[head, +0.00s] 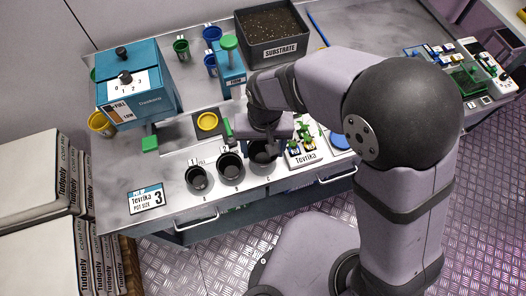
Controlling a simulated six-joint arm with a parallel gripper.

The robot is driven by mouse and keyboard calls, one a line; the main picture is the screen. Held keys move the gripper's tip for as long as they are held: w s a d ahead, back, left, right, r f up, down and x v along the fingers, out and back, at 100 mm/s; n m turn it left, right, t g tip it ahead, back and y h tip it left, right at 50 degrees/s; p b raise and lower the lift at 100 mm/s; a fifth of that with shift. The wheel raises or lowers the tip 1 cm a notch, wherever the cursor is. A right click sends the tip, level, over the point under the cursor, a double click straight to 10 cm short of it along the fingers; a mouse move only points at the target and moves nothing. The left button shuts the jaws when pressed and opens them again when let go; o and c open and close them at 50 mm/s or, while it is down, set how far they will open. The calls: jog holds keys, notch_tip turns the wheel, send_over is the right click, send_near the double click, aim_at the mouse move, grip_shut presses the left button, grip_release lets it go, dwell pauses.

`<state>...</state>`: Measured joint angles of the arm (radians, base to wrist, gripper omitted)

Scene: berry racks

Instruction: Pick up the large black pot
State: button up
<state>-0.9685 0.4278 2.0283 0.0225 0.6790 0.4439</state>
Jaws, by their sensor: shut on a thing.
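Several black pots stand in a slanting row along the front of the metal bench. The small one (197,179) is at the left and the middle one (230,168) is beside it. The large black pot (262,158) is at the right end of the row. My gripper (268,146) reaches down over this pot and is shut on it. The fingers and the pot's far rim are partly hidden by the gripper body. The pot looks upright, and I cannot tell whether it is clear of the bench top.
A tray of seedlings (302,149) stands close to the right of the large pot. A yellow dish (207,122) lies behind the row. A blue dispenser (140,85) and a substrate bin (273,38) stand behind.

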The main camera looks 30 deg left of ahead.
aim_at(263, 157)
notch_tip(263, 157, up, 8)
jog(key=b, duration=0.2)
jog(key=w+a+r+m+p, duration=0.1)
jog(key=a+r+m+p, duration=0.95)
jog(key=a+p, duration=0.45)
jog(key=w+a+f+n+b, duration=0.1)
jog(key=w+a+f, duration=0.2)
jog(key=a+f, duration=0.3)
jog(key=shift+f, duration=1.6)
jog(key=shift+f+n, duration=0.15)
jog(key=shift+n, duration=0.1)
jog(key=shift+w+f+b, duration=0.1)
jog(key=shift+f+b, duration=2.6)
jog(key=shift+f, duration=1.35)
jog(key=shift+f+b, duration=0.45)
jog(key=shift+f, duration=0.05)
